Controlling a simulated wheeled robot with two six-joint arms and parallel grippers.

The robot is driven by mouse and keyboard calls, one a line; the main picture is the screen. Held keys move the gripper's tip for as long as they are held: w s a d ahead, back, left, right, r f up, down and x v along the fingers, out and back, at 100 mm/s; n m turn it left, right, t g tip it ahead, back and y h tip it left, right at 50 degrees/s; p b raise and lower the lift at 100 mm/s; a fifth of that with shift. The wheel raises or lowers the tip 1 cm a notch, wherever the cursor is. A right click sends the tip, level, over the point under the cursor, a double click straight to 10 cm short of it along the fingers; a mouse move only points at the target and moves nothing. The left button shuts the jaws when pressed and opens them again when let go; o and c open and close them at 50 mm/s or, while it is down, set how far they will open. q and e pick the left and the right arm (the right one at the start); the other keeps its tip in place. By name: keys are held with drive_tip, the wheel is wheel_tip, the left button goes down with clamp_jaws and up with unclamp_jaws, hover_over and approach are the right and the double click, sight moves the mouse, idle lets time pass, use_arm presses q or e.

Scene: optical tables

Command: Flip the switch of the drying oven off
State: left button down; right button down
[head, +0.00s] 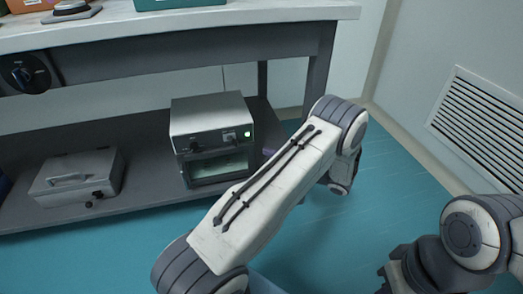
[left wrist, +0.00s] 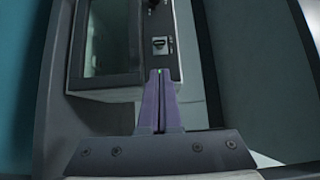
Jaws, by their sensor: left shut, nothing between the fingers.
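The drying oven (head: 208,113) is a pale metal box with a dark front and a window, on the lower shelf. Its top strip carries a dark knob, a small switch (head: 229,136) and a lit green lamp (head: 247,133). In the left wrist view the oven (left wrist: 110,81) appears turned on its side, with the switch (left wrist: 159,44) just beyond my fingertips. My left gripper (left wrist: 160,72) has purple fingers, shut and empty. In the head view only a purple bit of it (head: 267,152) shows right of the oven; my arm hides the rest. My right gripper (head: 384,280) is partly visible at lower right.
A grey case (head: 75,178) with a handle sits on the shelf (head: 140,205) left of the oven. The white tabletop (head: 190,22) overhangs the shelf, and a table leg (head: 318,75) stands at its right. Teal floor is open to the right.

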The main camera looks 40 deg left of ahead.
sight(235, 143)
use_arm(q)
drive_tip(key=a+b, duration=0.1)
drive_tip(key=a, duration=0.2)
drive_tip(key=a+b, duration=0.1)
drive_tip(key=a, duration=0.2)
drive_tip(key=a+b, duration=0.1)
drive_tip(key=a, duration=0.1)
drive_tip(key=shift+s+a, duration=0.3)
drive_tip(key=shift+a, duration=0.1)
drive_tip(key=shift+d, duration=0.1)
